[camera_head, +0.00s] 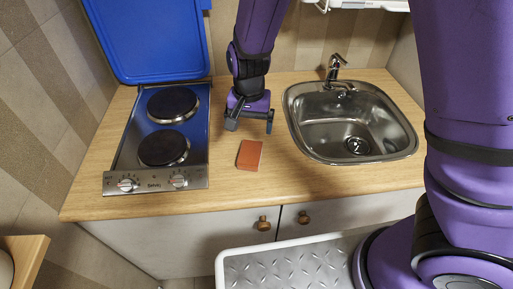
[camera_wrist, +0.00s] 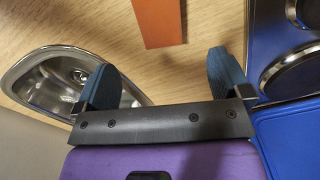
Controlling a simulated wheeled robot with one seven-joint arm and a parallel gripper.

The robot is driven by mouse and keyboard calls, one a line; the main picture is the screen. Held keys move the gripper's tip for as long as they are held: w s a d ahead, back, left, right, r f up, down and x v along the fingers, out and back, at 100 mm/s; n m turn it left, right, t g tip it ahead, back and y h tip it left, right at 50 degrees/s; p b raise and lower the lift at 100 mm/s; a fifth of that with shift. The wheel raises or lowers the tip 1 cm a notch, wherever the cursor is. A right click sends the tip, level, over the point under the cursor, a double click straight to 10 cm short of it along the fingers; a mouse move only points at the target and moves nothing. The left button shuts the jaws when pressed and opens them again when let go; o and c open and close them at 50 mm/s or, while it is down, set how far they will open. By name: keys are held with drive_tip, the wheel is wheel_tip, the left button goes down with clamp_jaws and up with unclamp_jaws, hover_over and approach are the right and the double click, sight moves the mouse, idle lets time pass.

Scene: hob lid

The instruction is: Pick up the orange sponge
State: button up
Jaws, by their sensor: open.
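The orange sponge (camera_head: 249,155) lies flat on the wooden counter between the hob and the sink in the head view. In the wrist view the sponge (camera_wrist: 158,22) is at the top middle, cut off by the frame's edge. My gripper (camera_head: 251,121) is above the counter, behind the sponge and apart from it. In the wrist view its two dark blue fingers (camera_wrist: 160,75) are spread wide, with nothing but bare counter between them. The sponge shows beyond the fingertips.
The hob (camera_head: 161,140) with two black plates stands left of the sponge, its blue lid (camera_head: 148,40) raised behind it. A steel sink (camera_head: 350,122) with a tap (camera_head: 337,72) is on the right. The wooden counter (camera_head: 227,180) is clear around the sponge.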

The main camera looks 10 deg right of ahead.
sight(250, 152)
wheel_tip(250, 152, down, 6)
drive_tip(key=shift+f, duration=0.1)
drive_tip(key=shift+s+f, duration=0.2)
drive_tip(key=shift+f, duration=2.3)
drive_tip(key=c, duration=1)
